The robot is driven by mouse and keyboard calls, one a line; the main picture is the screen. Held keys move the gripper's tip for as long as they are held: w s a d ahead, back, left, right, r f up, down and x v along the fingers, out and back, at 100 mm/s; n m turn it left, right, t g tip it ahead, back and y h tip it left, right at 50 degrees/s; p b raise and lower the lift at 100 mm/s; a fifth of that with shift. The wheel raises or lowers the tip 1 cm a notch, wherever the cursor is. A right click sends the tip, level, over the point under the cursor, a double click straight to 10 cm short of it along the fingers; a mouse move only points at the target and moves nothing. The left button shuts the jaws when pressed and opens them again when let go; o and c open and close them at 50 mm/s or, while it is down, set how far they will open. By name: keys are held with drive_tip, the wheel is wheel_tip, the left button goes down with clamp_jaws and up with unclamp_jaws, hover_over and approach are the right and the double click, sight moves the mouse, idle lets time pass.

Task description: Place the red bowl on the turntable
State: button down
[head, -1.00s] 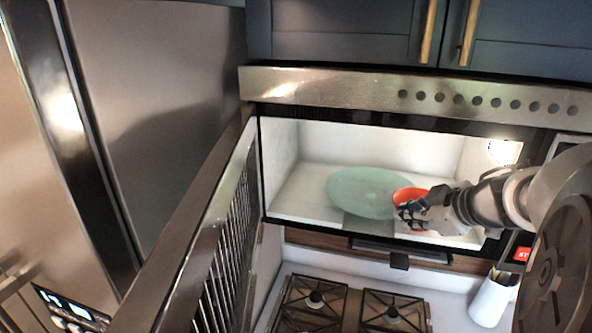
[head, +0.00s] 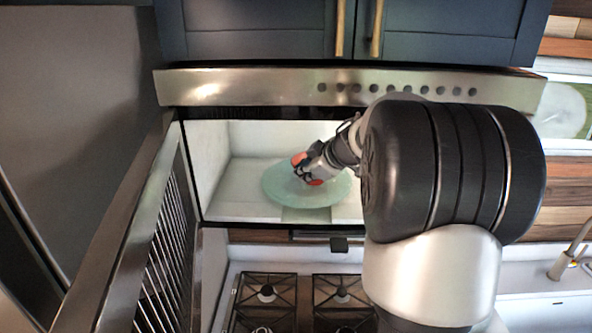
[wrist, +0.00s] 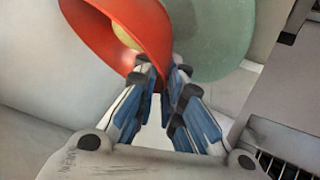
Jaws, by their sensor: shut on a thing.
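The red bowl (wrist: 95,30) is in my gripper (wrist: 166,78), its rim pinched between the fingertips. A yellowish thing (wrist: 122,36) shows inside the bowl in the wrist view. In the head view the red bowl (head: 316,182) is mostly hidden behind my gripper (head: 304,173), with red showing on both sides of it. The pale green glass turntable (head: 285,194) lies on the floor of the open microwave. The bowl appears over the turntable's middle to right part; I cannot tell whether they touch. The turntable (wrist: 225,40) also shows beyond the bowl in the wrist view.
The microwave door (head: 150,240) hangs open on the left. The white cavity walls (head: 208,165) and the steel top panel (head: 260,86) surround the turntable. A gas stove (head: 290,297) is below. My arm hides the cavity's right side.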

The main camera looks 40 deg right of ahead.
sight(297, 158)
drive_tip(key=w, duration=0.4)
drive_tip(key=shift+p, duration=0.35)
drive_tip(key=shift+s+d+f+b, duration=0.15)
drive_tip(key=shift+f+b, duration=0.2)
drive_tip(key=shift+f, duration=0.2)
drive_tip(key=shift+s+f, duration=0.1)
drive_tip(key=shift+f, duration=0.05)
drive_tip(key=c, duration=2.2)
unclamp_jaws()
drive_tip(key=shift+f, duration=0.2)
drive_tip(key=o, duration=0.5)
